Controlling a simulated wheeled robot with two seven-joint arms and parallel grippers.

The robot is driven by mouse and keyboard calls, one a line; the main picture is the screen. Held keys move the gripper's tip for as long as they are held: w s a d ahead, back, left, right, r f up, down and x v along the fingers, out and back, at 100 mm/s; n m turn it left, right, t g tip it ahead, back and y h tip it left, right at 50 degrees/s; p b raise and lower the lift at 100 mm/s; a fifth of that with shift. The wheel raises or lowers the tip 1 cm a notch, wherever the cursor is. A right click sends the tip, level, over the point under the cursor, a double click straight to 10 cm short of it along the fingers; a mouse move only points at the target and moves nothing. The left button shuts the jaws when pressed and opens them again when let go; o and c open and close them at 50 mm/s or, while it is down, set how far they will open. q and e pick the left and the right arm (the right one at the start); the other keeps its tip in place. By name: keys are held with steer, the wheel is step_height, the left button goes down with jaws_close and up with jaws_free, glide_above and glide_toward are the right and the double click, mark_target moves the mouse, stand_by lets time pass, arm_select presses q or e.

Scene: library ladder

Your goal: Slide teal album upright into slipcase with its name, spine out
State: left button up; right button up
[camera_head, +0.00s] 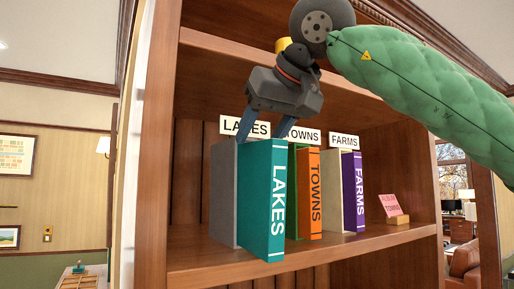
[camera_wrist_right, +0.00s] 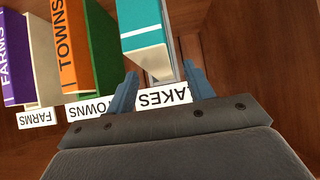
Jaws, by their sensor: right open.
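The teal album (camera_head: 264,200) stands upright on the shelf with its LAKES spine facing out. It is partly inside the grey slipcase (camera_head: 223,192) under the LAKES sign (camera_head: 232,126), and its front part sticks out of the case. In the right wrist view the teal album (camera_wrist_right: 143,30) shows from above, beside a grey slipcase edge. My right gripper (camera_head: 263,130) is open above the album's top, its blue fingers apart and empty in front of the signs; it also shows in the wrist view (camera_wrist_right: 162,88). My left gripper is not in view.
Right of it stand an orange TOWNS album (camera_head: 309,195) in a green case and a purple FARMS album (camera_head: 353,192) in a cream case. A pink card (camera_head: 391,205) on a wooden block is farther right. An upper shelf board (camera_head: 235,55) hangs above my gripper.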

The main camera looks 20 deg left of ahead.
steer(key=b+v, duration=0.1)
steer(key=v, duration=0.2)
steer(key=shift+s+d+r, duration=0.1)
steer(key=shift+s+d, duration=0.1)
steer(key=shift+d+r, duration=0.1)
steer(key=shift+r, duration=0.1)
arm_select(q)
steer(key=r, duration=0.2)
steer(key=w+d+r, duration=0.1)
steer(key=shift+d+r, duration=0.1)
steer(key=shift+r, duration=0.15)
arm_select(e)
steer(key=shift+c, duration=0.4)
